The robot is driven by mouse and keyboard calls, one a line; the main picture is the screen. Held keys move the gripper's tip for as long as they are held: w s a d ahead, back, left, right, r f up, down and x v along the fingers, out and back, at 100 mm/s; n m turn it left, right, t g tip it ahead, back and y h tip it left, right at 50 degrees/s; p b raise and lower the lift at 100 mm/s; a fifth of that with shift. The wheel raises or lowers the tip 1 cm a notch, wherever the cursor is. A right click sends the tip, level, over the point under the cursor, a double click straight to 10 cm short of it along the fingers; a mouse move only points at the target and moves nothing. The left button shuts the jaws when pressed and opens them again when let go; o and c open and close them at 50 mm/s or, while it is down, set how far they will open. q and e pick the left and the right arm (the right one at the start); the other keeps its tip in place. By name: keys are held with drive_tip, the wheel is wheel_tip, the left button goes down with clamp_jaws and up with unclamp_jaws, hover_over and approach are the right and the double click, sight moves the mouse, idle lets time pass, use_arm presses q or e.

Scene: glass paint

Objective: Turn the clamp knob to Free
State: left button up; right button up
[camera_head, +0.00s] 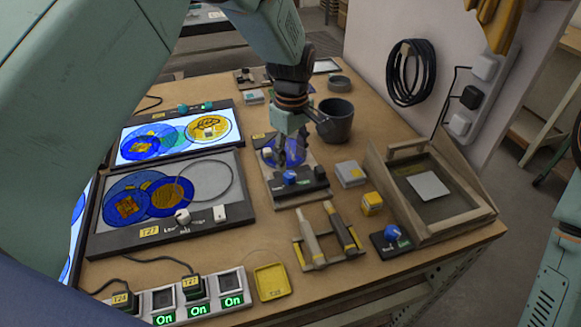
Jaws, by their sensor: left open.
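A grey board (283,200) with a dark front strip stands in the middle of the table. A blue knob (290,177) sits on that strip beside small labels that I cannot read; it looks like the clamp knob, but its setting is too small to tell. A blue glass disc (270,153) lies on the board behind the knob. My left gripper (291,142) points down over the board's back part, behind the knob and apart from it. It is open and empty, and it hides part of the disc. My right gripper is out of view.
A dark cup (335,121) stands close to the right of my left gripper. A second blue knob (392,232) sits by a wooden-framed tray (455,215). Two light panels (238,210) lie left, and lit "On" switches (198,311) line the front edge.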

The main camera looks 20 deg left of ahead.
sight(289, 174)
use_arm(q)
drive_tip(key=f, duration=0.2)
drive_tip(key=a+f, duration=0.1)
drive_tip(key=f, duration=0.2)
drive_tip(key=shift+w+d+f, duration=0.1)
drive_tip(key=shift+d+f, duration=0.15)
drive_tip(key=shift+s+d+r, duration=0.15)
drive_tip(key=shift+s, duration=0.05)
drive_tip(key=shift+c, duration=0.4)
drive_tip(key=shift+w+a, duration=0.1)
drive_tip(key=shift+a, duration=0.25)
drive_tip(key=c, duration=0.5)
drive_tip(key=shift+d, duration=0.2)
drive_tip(key=shift+c, duration=1.2)
clamp_jaws()
